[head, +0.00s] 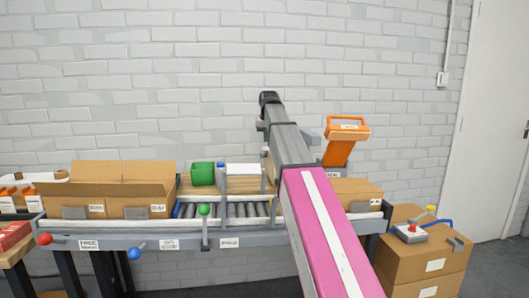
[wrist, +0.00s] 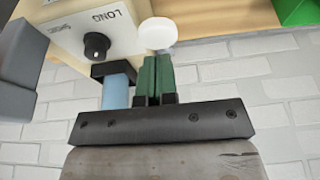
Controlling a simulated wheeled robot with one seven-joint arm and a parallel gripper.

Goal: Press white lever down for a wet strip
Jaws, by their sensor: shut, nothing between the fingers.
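In the wrist view, my gripper (wrist: 155,78) has its green fingers together and empty. The white round knob (wrist: 157,33) of the lever sits just past the fingertips. I cannot tell whether they touch, and the lever's stem is not clear. Beside it is a pale dispenser box (wrist: 85,32) with a black dial and the word LONG, seen upside down. A light blue cylinder (wrist: 116,92) is left of the fingers. In the head view, my arm hides the gripper, and the white lever cannot be made out.
A green block (head: 202,174) stands on the bench behind the roller conveyor (head: 235,210). Open cardboard boxes (head: 122,188) are at left. An orange device (head: 343,140) stands right of my arm. Red, blue and green ball levers line the front. Stacked cartons (head: 428,258) stand at right.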

